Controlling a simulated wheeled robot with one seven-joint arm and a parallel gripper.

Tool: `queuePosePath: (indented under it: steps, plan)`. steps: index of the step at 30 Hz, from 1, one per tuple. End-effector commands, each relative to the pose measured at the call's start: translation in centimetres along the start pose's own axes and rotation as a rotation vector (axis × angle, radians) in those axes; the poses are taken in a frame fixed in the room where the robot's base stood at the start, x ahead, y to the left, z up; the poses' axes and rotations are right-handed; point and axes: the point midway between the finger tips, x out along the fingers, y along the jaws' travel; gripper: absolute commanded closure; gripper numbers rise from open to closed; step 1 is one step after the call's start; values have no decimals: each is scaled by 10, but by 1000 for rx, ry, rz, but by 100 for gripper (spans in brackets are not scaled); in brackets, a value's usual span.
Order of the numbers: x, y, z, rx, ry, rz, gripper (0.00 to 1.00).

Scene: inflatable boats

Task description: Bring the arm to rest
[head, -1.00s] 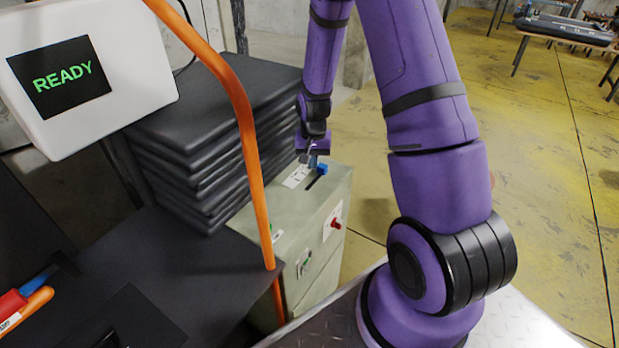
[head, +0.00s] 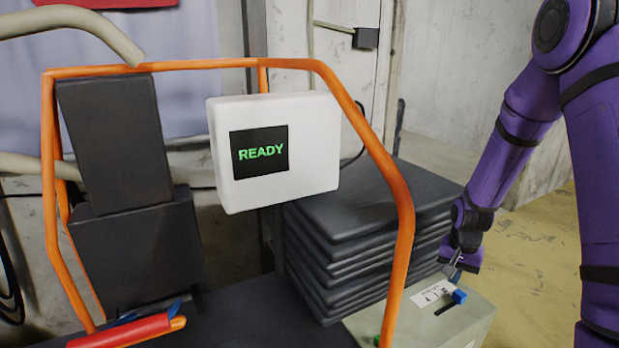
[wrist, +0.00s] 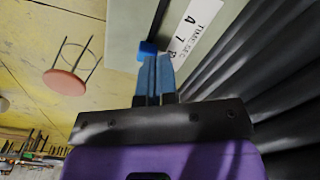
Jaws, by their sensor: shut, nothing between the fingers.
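My purple arm (head: 530,110) comes down along the right side of the head view. My gripper (head: 452,272) is at its lower end, just above the top of a grey-green box (head: 470,318). In the wrist view my gripper (wrist: 155,62) shows two blue-grey fingers together with nothing between them. The fingertips are close to a small blue knob (head: 459,296) on the box, which also shows in the wrist view (wrist: 147,49). I cannot tell whether they touch it. A white label (head: 432,292) with printed letters lies beside the knob.
A stack of black slabs (head: 350,225) stands left of the box. A white panel (head: 320,150) shows READY in green on its screen. An orange tube frame (head: 395,190) rises in front. The wrist view shows a red-topped stool (wrist: 65,82) on the yellow floor.

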Motion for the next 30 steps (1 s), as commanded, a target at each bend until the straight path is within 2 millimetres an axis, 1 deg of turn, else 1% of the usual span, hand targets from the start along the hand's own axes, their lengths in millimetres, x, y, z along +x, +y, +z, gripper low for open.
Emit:
queuePosePath:
  steps: [1,2,4,6,8,9,15,21,24,30]
  plan:
    - [-15,-3,2,-14,14,-6,100]
    - [-24,-4,3,-24,21,-9,100]
    - [-48,-7,9,-52,41,-18,100]
    - [-72,-10,16,-82,61,-27,100]
    - [-93,-12,23,-108,78,-34,100]
    - [-106,-12,28,-124,89,-38,100]
    - [-167,-13,59,-211,144,-60,100]
    - [-220,-8,96,-295,202,-81,100]
    - [-243,-4,117,-337,230,-91,100]
    - [-282,10,160,-421,288,-110,100]
